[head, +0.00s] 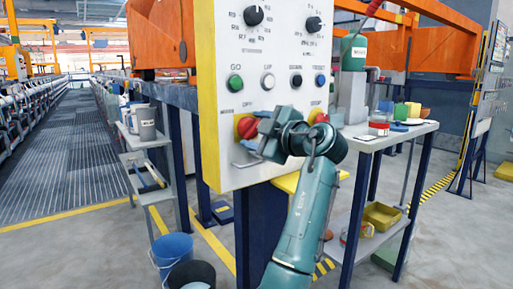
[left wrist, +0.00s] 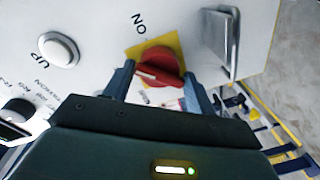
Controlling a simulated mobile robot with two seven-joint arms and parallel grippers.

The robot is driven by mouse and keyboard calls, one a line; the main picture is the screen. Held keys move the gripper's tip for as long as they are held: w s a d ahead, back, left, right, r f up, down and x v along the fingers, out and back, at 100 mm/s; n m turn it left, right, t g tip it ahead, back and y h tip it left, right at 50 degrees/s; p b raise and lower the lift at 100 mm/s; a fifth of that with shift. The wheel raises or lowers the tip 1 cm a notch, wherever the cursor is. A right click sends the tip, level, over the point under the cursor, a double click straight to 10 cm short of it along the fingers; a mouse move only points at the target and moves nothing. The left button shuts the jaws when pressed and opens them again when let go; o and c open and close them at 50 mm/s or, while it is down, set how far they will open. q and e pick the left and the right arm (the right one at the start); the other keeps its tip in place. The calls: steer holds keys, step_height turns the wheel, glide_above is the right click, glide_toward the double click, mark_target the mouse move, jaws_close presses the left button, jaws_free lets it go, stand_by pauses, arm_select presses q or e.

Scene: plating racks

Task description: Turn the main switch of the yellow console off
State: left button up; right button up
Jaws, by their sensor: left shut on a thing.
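The yellow console (head: 208,100) has a pale front panel and stands in the middle of the head view. Its main switch is a red knob on a yellow plate (head: 246,126), low on the panel's left, under an OFF label. My left gripper (head: 262,127) is at the panel and partly covers the switch. In the left wrist view the red knob (left wrist: 158,68) sits between the fingers of my left gripper (left wrist: 159,88), which is shut on it. A pale line marks the knob, and an ON label is beside its plate. My right gripper is out of view.
A silver bar handle (head: 244,163) projects below the switch; it is close to the knob in the left wrist view (left wrist: 222,40). A red stop button (head: 320,117) is partly hidden behind my arm. A side table (head: 372,140) with containers stands at right. Buckets (head: 173,247) stand at lower left.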

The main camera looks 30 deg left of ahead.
arm_select(q)
steer(key=n+b, duration=0.2)
steer(key=shift+n+t, duration=0.3)
steer(key=shift+n, duration=0.1)
steer(key=n+b, duration=0.2)
steer(key=n, duration=0.1)
steer(key=shift+r+n, duration=0.1)
steer(key=shift+n, duration=0.2)
steer(key=shift+s+r+n+t+h+b, duration=0.1)
steer(key=shift+n+t+h+b, duration=0.3)
steer(key=shift+n, duration=0.6)
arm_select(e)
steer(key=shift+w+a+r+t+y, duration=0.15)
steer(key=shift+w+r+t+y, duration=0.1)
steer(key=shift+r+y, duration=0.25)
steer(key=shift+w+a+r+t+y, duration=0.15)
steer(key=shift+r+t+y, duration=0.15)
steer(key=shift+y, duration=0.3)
arm_select(q)
steer(key=o, duration=0.7)
steer(key=shift+o, duration=0.2)
steer(key=shift+d, duration=0.1)
